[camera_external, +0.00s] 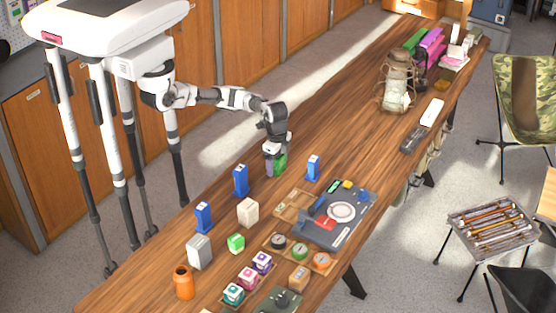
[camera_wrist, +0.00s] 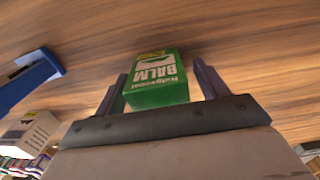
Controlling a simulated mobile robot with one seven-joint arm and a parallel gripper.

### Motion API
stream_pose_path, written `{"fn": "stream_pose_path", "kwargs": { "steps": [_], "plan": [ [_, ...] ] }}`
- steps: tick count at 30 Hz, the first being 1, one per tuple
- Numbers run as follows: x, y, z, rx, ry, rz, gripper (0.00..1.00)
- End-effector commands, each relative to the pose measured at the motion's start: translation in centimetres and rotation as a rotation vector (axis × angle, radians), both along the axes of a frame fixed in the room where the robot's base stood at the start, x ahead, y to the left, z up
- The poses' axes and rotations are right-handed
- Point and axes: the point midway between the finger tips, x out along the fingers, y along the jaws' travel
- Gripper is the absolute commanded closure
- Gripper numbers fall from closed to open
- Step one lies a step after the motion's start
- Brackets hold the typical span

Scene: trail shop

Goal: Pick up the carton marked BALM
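The green carton marked BALM (camera_wrist: 158,78) stands on the wooden table, its white lettering facing my wrist camera. In the external view the carton (camera_external: 281,163) is partly hidden by my gripper (camera_external: 273,158). In the wrist view the two dark fingers of my gripper (camera_wrist: 160,72) are spread, one on each side of the carton. A narrow gap shows between the carton and the right finger. The left finger is very close to the carton's edge; I cannot tell whether it touches.
Blue upright objects (camera_external: 240,181) stand nearby, and one (camera_wrist: 33,80) shows at left in the wrist view. A lantern (camera_external: 397,82) stands farther back.

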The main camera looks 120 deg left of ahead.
Motion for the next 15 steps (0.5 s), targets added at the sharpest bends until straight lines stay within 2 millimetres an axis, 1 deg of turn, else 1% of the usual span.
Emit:
{"fn": "stream_pose_path", "kwargs": {
  "steps": [1,11,12,15],
  "plan": [
    [0.01,0.0,0.01,0.0,0.0,0.0,0.32],
    [0.01,-0.02,0.04,0.0,0.0,0.0,0.76],
    [0.01,-0.01,0.06,0.0,0.0,0.0,0.79],
    [0.01,-0.01,0.06,0.0,0.0,0.0,0.79]
  ]
}}
